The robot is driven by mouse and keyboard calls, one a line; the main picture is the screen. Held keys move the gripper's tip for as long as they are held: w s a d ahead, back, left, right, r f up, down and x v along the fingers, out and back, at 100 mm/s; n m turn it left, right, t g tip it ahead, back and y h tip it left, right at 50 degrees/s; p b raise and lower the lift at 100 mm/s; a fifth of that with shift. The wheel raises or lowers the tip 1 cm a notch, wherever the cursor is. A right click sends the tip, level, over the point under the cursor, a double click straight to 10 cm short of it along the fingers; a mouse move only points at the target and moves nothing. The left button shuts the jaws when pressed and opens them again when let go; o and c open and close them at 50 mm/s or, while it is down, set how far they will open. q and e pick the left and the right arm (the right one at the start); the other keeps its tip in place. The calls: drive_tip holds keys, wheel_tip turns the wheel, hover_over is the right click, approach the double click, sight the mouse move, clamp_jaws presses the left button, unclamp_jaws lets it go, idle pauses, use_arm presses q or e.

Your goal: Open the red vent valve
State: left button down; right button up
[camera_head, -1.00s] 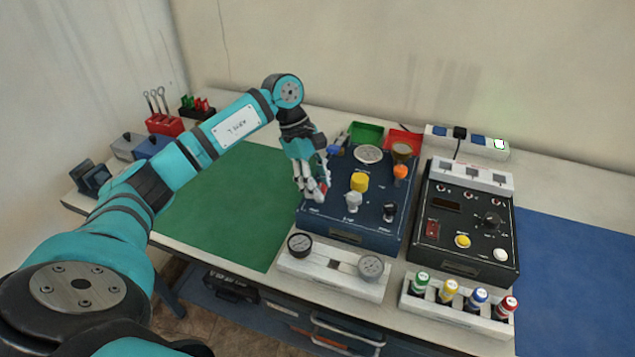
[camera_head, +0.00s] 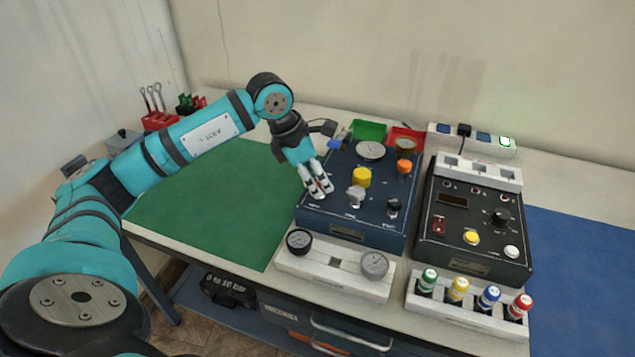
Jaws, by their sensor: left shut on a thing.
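The red vent valve (camera_head: 318,192) is a small red piece at the front left of the blue trainer panel (camera_head: 375,225), mostly hidden between my fingers. My left gripper (camera_head: 319,190) reaches down to it from the upper left and is shut on it. The valve's angle cannot be made out behind the fingers. On the same panel are a yellow knob (camera_head: 362,177), a grey knob (camera_head: 355,196), a black knob (camera_head: 394,206), an orange knob (camera_head: 404,166) and a round gauge (camera_head: 370,150). My right gripper is not in view.
A black control box (camera_head: 475,215) stands right of the panel. In front are a white holder with two gauges (camera_head: 335,268) and a rack of several capped bottles (camera_head: 465,309). A green mat (camera_head: 215,205) lies clear on the left, a blue mat (camera_head: 590,260) on the right.

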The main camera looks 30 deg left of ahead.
use_arm(q)
drive_tip(key=n+y+b, duration=0.1)
drive_tip(key=n, duration=0.2)
drive_tip(key=shift+d+n+t, duration=0.1)
drive_tip(key=shift+n+t, duration=0.3)
drive_tip(key=n+y+b, duration=0.1)
drive_tip(key=n, duration=0.2)
drive_tip(key=shift+n+y+b, duration=0.3)
drive_tip(key=shift+y+b, duration=0.1)
drive_tip(key=n+y+b, duration=0.1)
drive_tip(key=n, duration=0.2)
drive_tip(key=shift+d, duration=0.15)
drive_tip(key=shift+r+n+y+b, duration=0.1)
drive_tip(key=shift+n+y+b, duration=0.4)
drive_tip(key=shift+n, duration=1.3)
drive_tip(key=shift+n+y, duration=0.3)
drive_tip(key=c, duration=0.9)
unclamp_jaws()
drive_tip(key=shift+c, duration=0.2)
